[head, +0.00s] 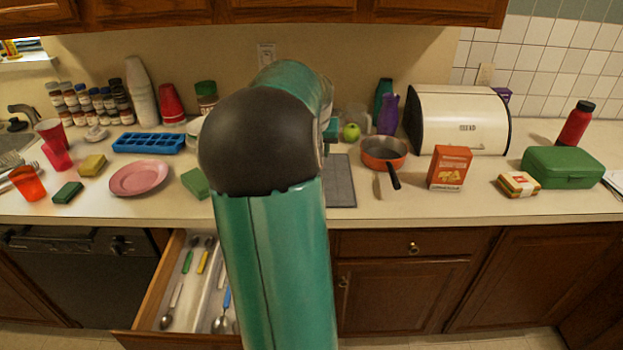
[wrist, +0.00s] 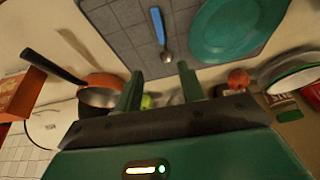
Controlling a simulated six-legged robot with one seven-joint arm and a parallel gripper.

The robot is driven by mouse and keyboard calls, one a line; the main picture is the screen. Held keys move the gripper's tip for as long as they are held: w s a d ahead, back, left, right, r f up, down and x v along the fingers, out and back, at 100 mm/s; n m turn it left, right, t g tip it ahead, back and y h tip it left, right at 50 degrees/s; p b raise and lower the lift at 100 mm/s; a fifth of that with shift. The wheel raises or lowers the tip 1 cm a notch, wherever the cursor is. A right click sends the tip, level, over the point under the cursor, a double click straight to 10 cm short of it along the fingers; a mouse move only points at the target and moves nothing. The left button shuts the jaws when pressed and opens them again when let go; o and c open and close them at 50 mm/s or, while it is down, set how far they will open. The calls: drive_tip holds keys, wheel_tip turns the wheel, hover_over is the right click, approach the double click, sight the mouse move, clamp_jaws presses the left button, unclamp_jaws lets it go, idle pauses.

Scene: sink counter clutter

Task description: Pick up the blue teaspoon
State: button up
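In the wrist view, a teaspoon with a blue handle (wrist: 157,25) and a metal bowl lies on a grey tiled-pattern mat (wrist: 115,33), left of a teal plate (wrist: 235,28). My gripper (wrist: 160,68) is open, its two fingers apart with nothing seen held between them. The spoon's bowl appears just beyond the gap between the fingertips; I cannot tell the height between them. In the head view my arm hides the gripper, this spoon and most of the mat (head: 341,185). Another blue-handled spoon (head: 226,299) lies in the open drawer.
The open drawer (head: 150,290) also holds green- and yellow-handled utensils. An orange pan (head: 383,150), a red box (head: 450,168) and a bread bin (head: 460,118) stand right of the mat. A green sponge (head: 195,183) and pink plate (head: 139,178) lie left.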

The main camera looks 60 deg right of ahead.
drive_tip(key=x, duration=0.7)
drive_tip(key=shift+w+a+f, duration=0.1)
drive_tip(key=shift+w+f, duration=0.05)
drive_tip(key=shift+f, duration=0.05)
drive_tip(key=shift+x, duration=2.95)
drive_tip(key=shift+w, duration=0.1)
drive_tip(key=shift+f, duration=0.1)
clamp_jaws()
